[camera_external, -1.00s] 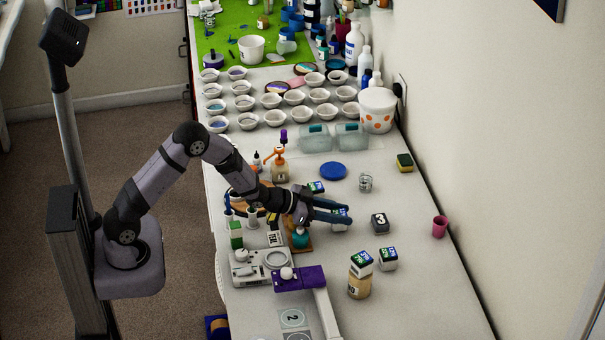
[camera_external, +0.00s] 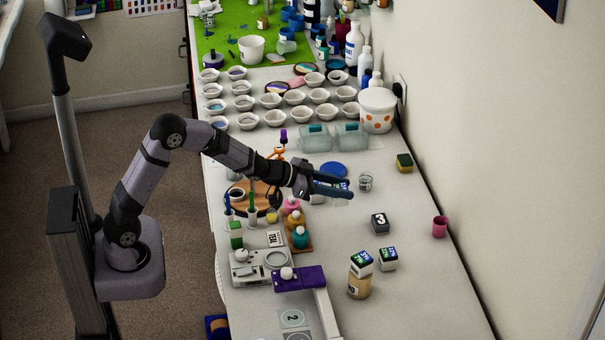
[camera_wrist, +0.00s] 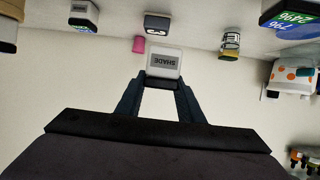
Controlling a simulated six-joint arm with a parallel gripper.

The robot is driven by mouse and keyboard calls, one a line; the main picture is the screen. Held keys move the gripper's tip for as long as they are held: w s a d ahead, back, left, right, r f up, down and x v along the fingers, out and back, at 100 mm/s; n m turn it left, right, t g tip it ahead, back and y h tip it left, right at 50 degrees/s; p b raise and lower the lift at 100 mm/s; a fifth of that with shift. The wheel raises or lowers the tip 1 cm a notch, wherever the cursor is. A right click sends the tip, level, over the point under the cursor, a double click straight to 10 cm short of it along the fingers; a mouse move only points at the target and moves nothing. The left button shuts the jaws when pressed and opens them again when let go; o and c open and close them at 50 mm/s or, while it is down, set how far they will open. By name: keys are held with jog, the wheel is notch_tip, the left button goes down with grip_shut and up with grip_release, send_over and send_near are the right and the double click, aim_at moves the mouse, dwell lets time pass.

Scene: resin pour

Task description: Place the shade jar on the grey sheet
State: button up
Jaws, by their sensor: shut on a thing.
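My gripper (camera_external: 342,188) is shut on the shade jar and holds it over the table. In the wrist view the shade jar (camera_wrist: 164,62) is a small pale jar with a grey label reading SHADE upside down, between my fingertips (camera_wrist: 162,82). In the external view the dark fingers hide most of the jar; only a pale bit shows below them. I cannot clearly tell the grey sheet from the pale tabletop in either view.
A jar marked 3 (camera_external: 380,222), a glass jar (camera_external: 365,182), a blue disc (camera_external: 334,169) and a pink cup (camera_external: 440,226) stand nearby. Teal-tinted clear boxes (camera_external: 316,138) and white bowls (camera_external: 320,95) lie farther back. The right-front table is mostly free.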

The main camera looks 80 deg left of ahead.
jog(key=s+a+r+n+y+b, duration=0.1)
jog(key=s+a+n+y, duration=0.15)
jog(key=a, duration=2.15)
jog(key=s+a+n+g+y, duration=0.1)
jog(key=s+a, duration=0.7)
jog(key=a, duration=0.2)
jog(key=s+a+n+y, duration=0.1)
jog(key=s+a+y, duration=0.1)
jog(key=s+a, duration=0.65)
jog(key=shift+n, duration=0.25)
jog(key=shift+w+a+f+b, duration=0.2)
jog(key=shift+w+f+b, duration=0.05)
jog(key=shift+f, duration=1.55)
jog(key=shift+w+a+f+b, duration=0.2)
jog(key=shift+w+f, duration=0.05)
jog(key=shift+f, duration=1.5)
jog(key=shift+w+a+f+b, duration=0.2)
jog(key=shift+w+f+b, duration=0.05)
jog(key=shift+f, duration=1.55)
jog(key=shift+f, duration=0.2)
jog(key=o, duration=1.1)
jog(key=shift+r, duration=0.15)
